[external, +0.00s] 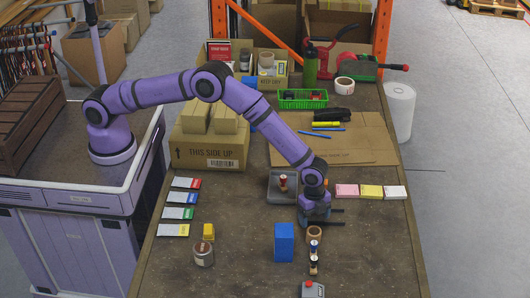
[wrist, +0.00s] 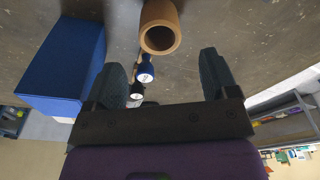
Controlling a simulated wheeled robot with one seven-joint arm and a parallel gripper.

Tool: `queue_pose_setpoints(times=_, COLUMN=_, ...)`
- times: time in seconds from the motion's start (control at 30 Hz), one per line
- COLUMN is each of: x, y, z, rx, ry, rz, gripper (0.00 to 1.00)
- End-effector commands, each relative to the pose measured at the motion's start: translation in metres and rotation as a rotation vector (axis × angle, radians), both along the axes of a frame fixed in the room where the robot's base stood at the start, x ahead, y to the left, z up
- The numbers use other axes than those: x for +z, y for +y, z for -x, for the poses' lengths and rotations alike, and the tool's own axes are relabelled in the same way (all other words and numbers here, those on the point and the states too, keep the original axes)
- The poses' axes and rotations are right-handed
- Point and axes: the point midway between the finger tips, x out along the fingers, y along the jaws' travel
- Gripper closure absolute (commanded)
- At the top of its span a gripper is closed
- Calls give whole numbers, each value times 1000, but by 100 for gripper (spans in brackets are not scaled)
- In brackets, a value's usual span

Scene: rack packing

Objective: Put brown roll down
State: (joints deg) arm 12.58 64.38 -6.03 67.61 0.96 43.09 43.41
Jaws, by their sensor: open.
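The brown roll (external: 314,236) is a short hollow tube. In the external view it rests on the dark table, close below my gripper (external: 338,217), and looks upright. In the wrist view the brown roll (wrist: 160,28) is beyond the fingertips of my gripper (wrist: 164,70), near the middle, with its hollow end facing the camera. The jaws are spread apart with nothing between them that they grip. I cannot tell the exact distance between the fingers and the roll.
A blue box (external: 284,242) stands left of the roll. Two dark-topped stamps (external: 314,247) are just in front of it. A grey tray (external: 282,188) holding a stamp is behind. Pink, yellow and white pads (external: 371,192) lie to the right. The table's right front is clear.

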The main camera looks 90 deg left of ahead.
Motion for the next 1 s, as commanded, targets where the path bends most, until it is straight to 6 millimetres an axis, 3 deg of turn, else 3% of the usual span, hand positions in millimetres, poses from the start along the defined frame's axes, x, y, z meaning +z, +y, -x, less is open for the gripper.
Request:
queue_pose_setpoints(times=0.1, x=19, y=2, z=1, rx=1, ry=0, rz=0, gripper=20)
queue_pose_setpoints(times=0.37, x=43, y=5, z=3, rx=6, ry=-2, rz=0, gripper=20)
queue_pose_setpoints(times=0.47, x=66, y=11, z=5, rx=24, ry=-12, rz=0, gripper=20)
queue_pose_setpoints(times=0.77, x=196, y=51, z=42, rx=158, ry=-63, rz=-3, gripper=20)
queue_pose_setpoints(times=1.0, x=289, y=88, z=96, rx=281, ry=-104, rz=1, gripper=20)
